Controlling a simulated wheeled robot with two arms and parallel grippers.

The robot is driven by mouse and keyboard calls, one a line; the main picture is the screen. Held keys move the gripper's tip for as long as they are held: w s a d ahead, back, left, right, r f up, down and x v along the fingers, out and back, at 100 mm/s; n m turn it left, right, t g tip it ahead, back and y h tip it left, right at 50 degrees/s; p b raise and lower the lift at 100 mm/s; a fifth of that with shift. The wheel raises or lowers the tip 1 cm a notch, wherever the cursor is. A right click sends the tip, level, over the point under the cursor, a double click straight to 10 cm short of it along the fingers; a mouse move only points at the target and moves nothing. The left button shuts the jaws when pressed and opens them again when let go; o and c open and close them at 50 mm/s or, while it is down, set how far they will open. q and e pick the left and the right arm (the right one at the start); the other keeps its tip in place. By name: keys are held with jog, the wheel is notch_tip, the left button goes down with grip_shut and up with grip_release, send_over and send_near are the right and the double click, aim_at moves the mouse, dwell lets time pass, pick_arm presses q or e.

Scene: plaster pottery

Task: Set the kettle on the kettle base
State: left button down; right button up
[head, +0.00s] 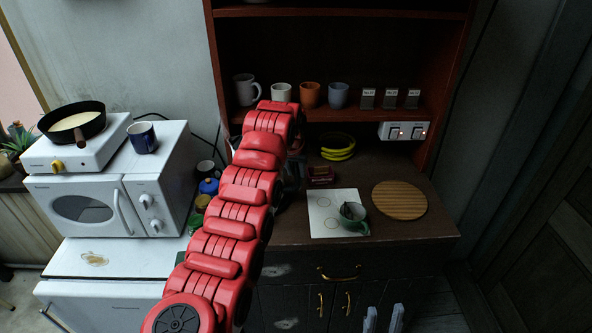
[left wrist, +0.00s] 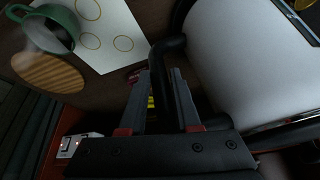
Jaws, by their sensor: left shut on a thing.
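In the left wrist view a kettle (left wrist: 245,55) with a pale, smooth body fills the right side. Its black tube-like handle (left wrist: 169,50) runs down between the fingers of my left gripper (left wrist: 163,78), which is shut on it. In the head view my red left arm reaches over the dark cabinet top and hides the kettle and most of that gripper. I cannot make out the kettle base; it may be behind the arm. My right gripper (head: 383,319) shows only as two separated grey fingertips at the bottom edge, open and empty.
A shelf with mugs (head: 310,94) hangs behind. A microwave (head: 85,205) stands left.

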pick_arm(q)
jog(key=shift+r+b, duration=0.15)
jog(key=shift+b, duration=0.15)
jog(key=shift+f+b, duration=0.3)
jog(key=shift+f, duration=0.25)
dwell(0.6)
jog(key=c, duration=0.9)
grip_release()
